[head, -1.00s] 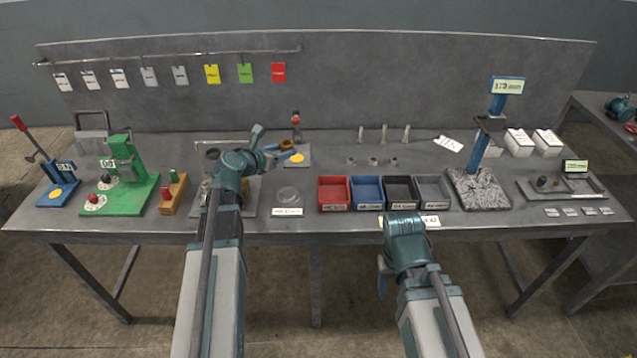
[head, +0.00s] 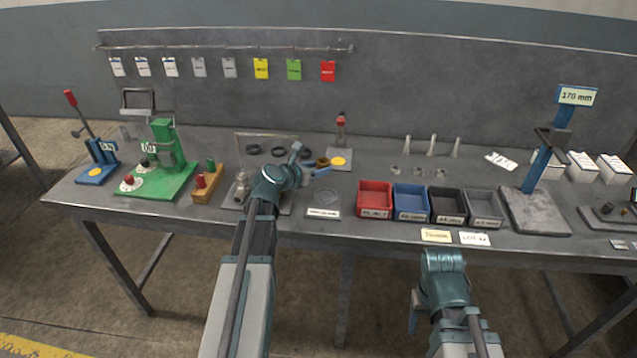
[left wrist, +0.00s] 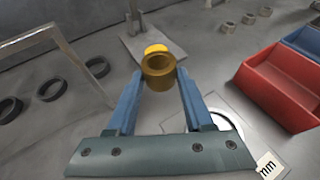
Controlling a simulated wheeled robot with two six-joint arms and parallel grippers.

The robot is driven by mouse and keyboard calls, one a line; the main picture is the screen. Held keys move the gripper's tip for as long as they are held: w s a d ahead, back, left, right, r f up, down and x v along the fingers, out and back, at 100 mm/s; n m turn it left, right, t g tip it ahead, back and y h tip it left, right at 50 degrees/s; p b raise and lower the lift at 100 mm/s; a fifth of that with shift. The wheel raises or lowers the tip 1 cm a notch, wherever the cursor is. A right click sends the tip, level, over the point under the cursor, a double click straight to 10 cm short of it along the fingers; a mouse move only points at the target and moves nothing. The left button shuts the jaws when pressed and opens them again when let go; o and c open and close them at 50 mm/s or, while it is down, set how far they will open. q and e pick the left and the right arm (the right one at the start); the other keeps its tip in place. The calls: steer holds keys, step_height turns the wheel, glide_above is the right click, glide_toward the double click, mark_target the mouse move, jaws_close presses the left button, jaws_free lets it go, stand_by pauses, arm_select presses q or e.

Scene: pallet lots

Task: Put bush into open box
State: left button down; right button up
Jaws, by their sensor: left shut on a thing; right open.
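A brass-coloured bush (left wrist: 158,68), a short hollow ring, is between the fingertips of my left gripper (left wrist: 158,84) in the left wrist view. The gripper is shut on it and holds it above the bench. In the head view the bush (head: 323,162) is small at the tips of my left gripper (head: 318,170), near a plate with a yellow disc. Open boxes stand right of it: red (head: 375,209), blue (head: 410,213), black (head: 447,218) and grey (head: 484,221). Their insides look empty. My right gripper (head: 414,312) is open, low in front of the bench.
A bottle-like tool with a red top (head: 341,130) stands behind the yellow-disc plate (head: 339,168). Dark rings lie at the left by a wire frame. A blue gauge stand (head: 541,165) rises at the right.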

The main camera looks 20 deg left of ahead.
mark_target(318, 184)
arm_select(q)
steer(key=shift+f+b, duration=1.8)
steer(key=shift+f, duration=0.05)
steer(key=shift+f, duration=0.15)
steer(key=c, duration=0.6)
jaws_free()
steer(key=shift+r, duration=0.35)
steer(key=p+v, duration=0.4)
steer(key=v, duration=0.6)
steer(key=shift+s+a, duration=0.1)
steer(key=shift+s, duration=0.25)
steer(key=shift+o, duration=0.4)
steer(key=shift+s+a+r+p, duration=0.15)
steer(key=shift+s+r+p, duration=0.15)
steer(key=shift+s, duration=0.3)
